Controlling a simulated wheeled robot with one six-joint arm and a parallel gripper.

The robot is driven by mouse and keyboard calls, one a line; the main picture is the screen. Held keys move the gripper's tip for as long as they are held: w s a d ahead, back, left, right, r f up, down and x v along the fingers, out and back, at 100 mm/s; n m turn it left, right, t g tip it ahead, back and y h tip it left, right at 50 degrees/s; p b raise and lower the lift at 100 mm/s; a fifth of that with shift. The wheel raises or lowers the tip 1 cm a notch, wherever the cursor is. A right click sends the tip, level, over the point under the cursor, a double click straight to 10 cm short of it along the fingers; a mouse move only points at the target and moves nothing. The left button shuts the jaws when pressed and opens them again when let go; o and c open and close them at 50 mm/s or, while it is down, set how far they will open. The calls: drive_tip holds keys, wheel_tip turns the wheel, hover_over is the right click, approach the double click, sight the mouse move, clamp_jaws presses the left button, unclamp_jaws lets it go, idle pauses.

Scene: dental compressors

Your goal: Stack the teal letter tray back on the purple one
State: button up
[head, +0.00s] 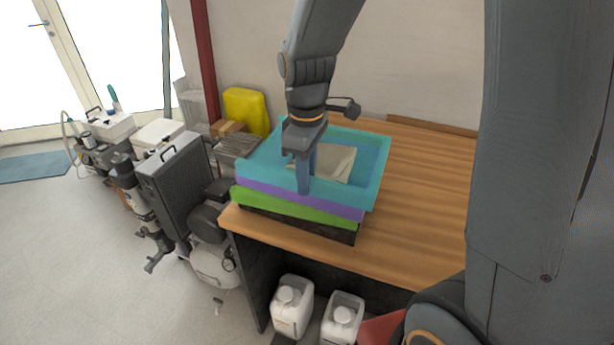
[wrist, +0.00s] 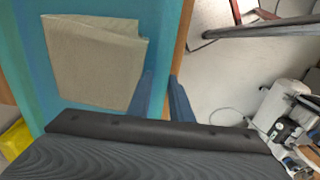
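The teal letter tray (head: 373,167) sits at the top of a stack at the left end of the wooden table. The purple tray (head: 338,206) shows as a band directly under it, with no clear gap along the front. Beige papers (head: 340,163) lie in the teal tray, also seen in the wrist view (wrist: 92,60). My gripper (head: 304,190) points down at the teal tray's near wall. In the wrist view its two fingertips (wrist: 161,76) are on either side of that wall. Whether they press on it is unclear.
A green tray (head: 290,208) and a black tray (head: 345,236) are under the purple one. The wooden table (head: 425,180) is clear to the right. Compressors and a dark case (head: 175,190) stand on the floor at left. White jugs (head: 292,307) stand below the table's front.

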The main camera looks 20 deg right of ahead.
drive_tip(key=shift+o, duration=1.3)
drive_tip(key=shift+r, duration=0.15)
wheel_tip(320, 180, up, 12)
drive_tip(key=b, duration=0.2)
